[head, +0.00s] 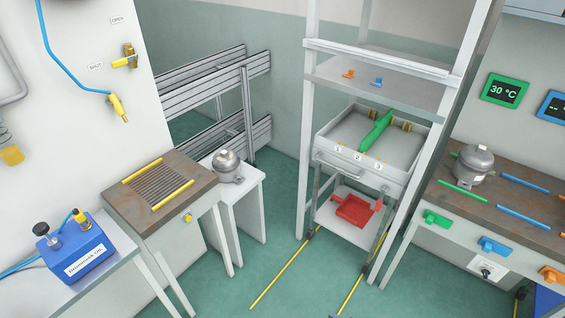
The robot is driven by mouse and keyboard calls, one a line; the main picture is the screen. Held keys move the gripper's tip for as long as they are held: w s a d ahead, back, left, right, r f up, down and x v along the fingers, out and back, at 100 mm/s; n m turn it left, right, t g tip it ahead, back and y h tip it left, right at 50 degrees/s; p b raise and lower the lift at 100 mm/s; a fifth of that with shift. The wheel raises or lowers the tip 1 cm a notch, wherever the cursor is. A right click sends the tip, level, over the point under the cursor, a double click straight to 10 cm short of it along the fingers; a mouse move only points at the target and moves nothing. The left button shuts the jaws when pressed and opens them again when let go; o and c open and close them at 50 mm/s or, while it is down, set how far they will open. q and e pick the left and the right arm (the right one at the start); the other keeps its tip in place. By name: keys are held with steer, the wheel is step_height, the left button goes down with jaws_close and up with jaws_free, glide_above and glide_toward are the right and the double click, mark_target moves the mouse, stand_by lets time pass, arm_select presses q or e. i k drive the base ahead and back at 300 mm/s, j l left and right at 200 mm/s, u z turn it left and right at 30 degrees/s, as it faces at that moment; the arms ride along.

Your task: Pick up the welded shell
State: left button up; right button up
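Two grey metal shells are in the head view, and I cannot tell from their look which one is welded. One grey shell (228,168) stands on a small white table (252,179) left of centre. The other grey shell (474,166) stands upright on the brown-topped bench (525,217) at the right, behind a green strip. Neither shell is touched by a gripper. Neither of my grippers is in view.
A brown bench with a grate (158,184) and a blue box (76,246) stand left.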

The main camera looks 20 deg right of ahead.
mark_target(225, 164)
steer(key=z, duration=0.15)
steer(key=i+l+u, duration=0.15)
steer(key=i+u, duration=0.25)
steer(key=i, duration=0.15)
steer(key=i+l+u, duration=0.35)
steer(key=i, duration=0.2)
steer(key=i+l+u, duration=0.4)
steer(key=i+l, duration=0.1)
steer(key=i, duration=0.05)
